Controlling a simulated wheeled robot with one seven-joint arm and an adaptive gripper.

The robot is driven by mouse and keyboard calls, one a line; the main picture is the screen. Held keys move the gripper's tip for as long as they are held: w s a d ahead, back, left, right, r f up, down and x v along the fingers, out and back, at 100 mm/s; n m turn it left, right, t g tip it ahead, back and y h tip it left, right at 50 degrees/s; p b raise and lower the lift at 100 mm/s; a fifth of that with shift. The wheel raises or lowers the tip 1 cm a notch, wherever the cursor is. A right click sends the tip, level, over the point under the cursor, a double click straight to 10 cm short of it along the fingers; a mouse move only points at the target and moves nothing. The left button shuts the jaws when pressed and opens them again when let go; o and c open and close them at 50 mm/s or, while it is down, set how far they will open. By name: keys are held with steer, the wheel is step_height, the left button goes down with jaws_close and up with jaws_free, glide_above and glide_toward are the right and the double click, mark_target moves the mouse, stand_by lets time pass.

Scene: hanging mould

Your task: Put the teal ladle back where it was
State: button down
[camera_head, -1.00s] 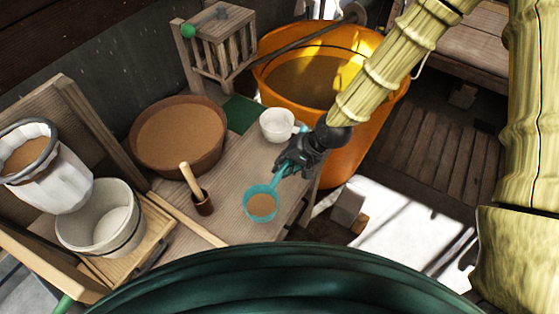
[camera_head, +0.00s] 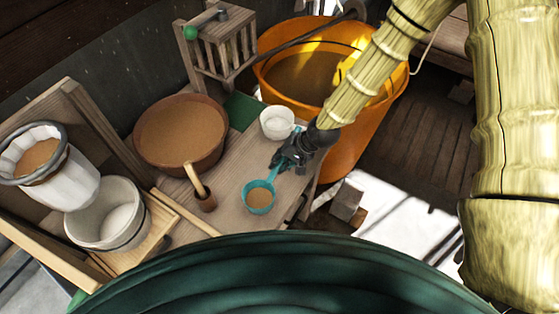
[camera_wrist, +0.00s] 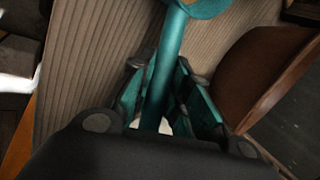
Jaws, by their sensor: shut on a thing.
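The teal ladle (camera_head: 259,198) is over the right part of the wooden bench, with brown stuff in its bowl. My gripper (camera_head: 281,163) is shut on the ladle's handle. In the wrist view the teal handle (camera_wrist: 165,65) runs between the fingers of my gripper (camera_wrist: 163,85), and the bowl is mostly cut off at the top edge. I cannot tell whether the ladle touches the bench.
A white cup (camera_head: 277,123) stands just behind my gripper. A brown basin (camera_head: 181,165) is to the left, with a wooden-handled tool in a small holder (camera_head: 206,201) before it. An orange tub (camera_head: 345,140) stands behind right. A white bucket (camera_head: 88,238) is at far left.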

steer(key=shift+f, duration=0.15)
steer(key=c, duration=1.3)
jaws_free()
steer(key=shift+c, duration=0.2)
steer(key=shift+d+r, duration=0.1)
steer(key=shift+r, duration=0.1)
steer(key=b+v, duration=0.4)
steer(key=v, duration=0.8)
steer(key=s+d+f+g+h, duration=0.1)
steer(key=s+d+f, duration=0.1)
steer(key=s+f, duration=0.5)
steer(key=s+d+f+h, duration=0.1)
steer(key=s+d+f, duration=0.1)
steer(key=s+f, duration=0.5)
steer(key=s+d+f+n+g+h, duration=0.1)
steer(key=s+d+f+n+h, duration=0.2)
steer(key=s+d+f, duration=0.5)
steer(key=s+f, duration=0.4)
steer(key=shift+s+d+n+h, duration=0.3)
steer(key=shift+s+d+h, duration=0.05)
steer(key=shift+d+h, duration=0.05)
